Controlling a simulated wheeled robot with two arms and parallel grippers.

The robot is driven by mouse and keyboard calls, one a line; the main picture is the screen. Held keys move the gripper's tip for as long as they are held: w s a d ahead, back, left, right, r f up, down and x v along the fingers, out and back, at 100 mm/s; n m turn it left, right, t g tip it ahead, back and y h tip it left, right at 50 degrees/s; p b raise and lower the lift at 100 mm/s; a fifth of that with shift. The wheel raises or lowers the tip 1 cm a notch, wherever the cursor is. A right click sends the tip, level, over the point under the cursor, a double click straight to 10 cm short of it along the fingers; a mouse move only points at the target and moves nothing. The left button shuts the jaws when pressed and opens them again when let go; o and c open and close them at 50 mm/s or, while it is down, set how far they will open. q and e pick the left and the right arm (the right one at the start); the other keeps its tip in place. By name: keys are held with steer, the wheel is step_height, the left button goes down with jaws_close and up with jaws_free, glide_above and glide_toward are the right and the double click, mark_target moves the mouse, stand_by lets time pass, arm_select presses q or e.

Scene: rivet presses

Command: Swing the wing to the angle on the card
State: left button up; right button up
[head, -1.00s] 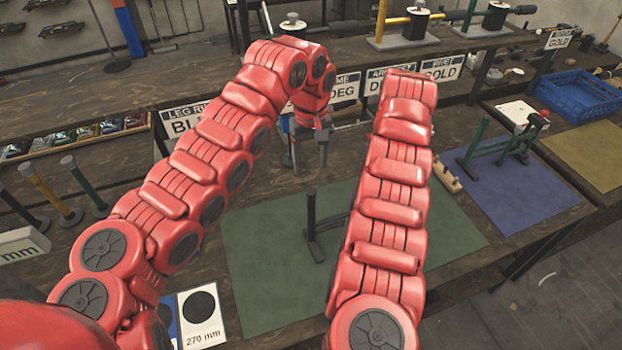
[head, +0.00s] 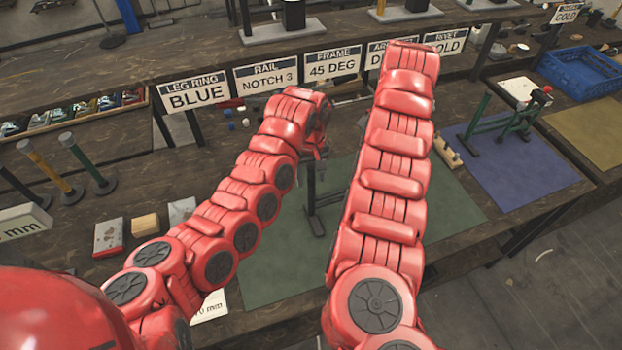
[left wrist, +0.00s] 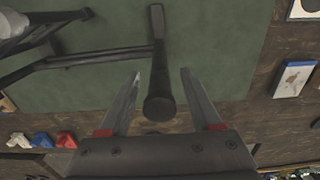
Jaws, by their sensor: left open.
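The frame card (head: 332,65) on the shelf edge reads 45 DEG. A dark metal frame stands on the green mat (head: 270,265); its post and foot (head: 317,222) show between my arms, the rest mostly hidden behind them. In the left wrist view a dark bar with a rounded end (left wrist: 158,100) lies between the fingers of my left gripper (left wrist: 160,76), with a gap on both sides. More dark bars (left wrist: 95,58) branch left from it. I cannot tell which bar is the wing. My left gripper is open. My right gripper is not in view.
Other cards hang along the shelf, such as BLUE (head: 195,95) and NOTCH 3 (head: 267,78). A green stand (head: 500,125) is on the blue mat (head: 515,175) at right. A blue crate (head: 580,72) stands behind.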

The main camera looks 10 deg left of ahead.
arm_select(q)
steer(key=shift+f, duration=0.75)
jaws_close()
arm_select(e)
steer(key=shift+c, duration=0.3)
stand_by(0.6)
